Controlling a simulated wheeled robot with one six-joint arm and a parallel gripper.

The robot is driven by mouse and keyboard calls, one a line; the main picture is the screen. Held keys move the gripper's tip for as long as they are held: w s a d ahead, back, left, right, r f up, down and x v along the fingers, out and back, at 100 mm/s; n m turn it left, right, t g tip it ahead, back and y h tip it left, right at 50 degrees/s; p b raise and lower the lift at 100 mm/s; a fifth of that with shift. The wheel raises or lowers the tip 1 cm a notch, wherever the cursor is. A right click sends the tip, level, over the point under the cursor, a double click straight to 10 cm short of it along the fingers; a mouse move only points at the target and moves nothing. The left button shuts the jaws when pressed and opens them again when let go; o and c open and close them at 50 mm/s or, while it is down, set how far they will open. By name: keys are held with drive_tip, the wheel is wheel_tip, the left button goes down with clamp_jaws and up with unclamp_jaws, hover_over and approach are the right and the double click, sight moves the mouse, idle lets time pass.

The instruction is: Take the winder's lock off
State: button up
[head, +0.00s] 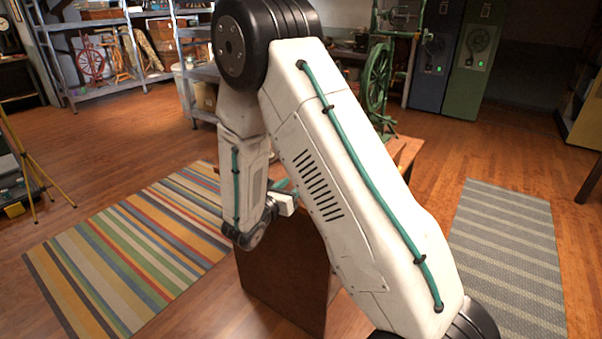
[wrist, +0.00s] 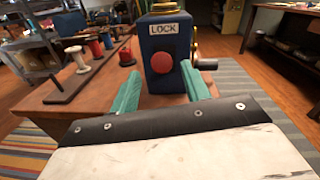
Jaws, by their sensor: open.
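In the wrist view, a dark blue box (wrist: 177,72) stands on the wooden table, straight ahead. It has a white label reading LOCK (wrist: 165,29) and, below it, a round red knob (wrist: 161,62) on its front face. Brass parts and a dark handle (wrist: 207,64) show at its right side. My gripper (wrist: 160,88) is open, with its teal fingers apart at the lower left and lower right of the knob. Nothing is between the fingers. In the head view my arm hides the box, and only a little of my gripper (head: 284,186) shows.
On the wooden table (wrist: 88,92), a dark rack (wrist: 90,70) with several thread spools, one red (wrist: 75,52), stands left of the box. In the head view, a green spinning wheel (head: 376,80) is behind my arm. Striped rugs (head: 135,250) lie on open floor at both sides.

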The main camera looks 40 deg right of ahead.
drive_tip(key=x, duration=0.7)
drive_tip(key=shift+s+d, duration=0.15)
drive_tip(key=shift+d, duration=0.15)
clamp_jaws()
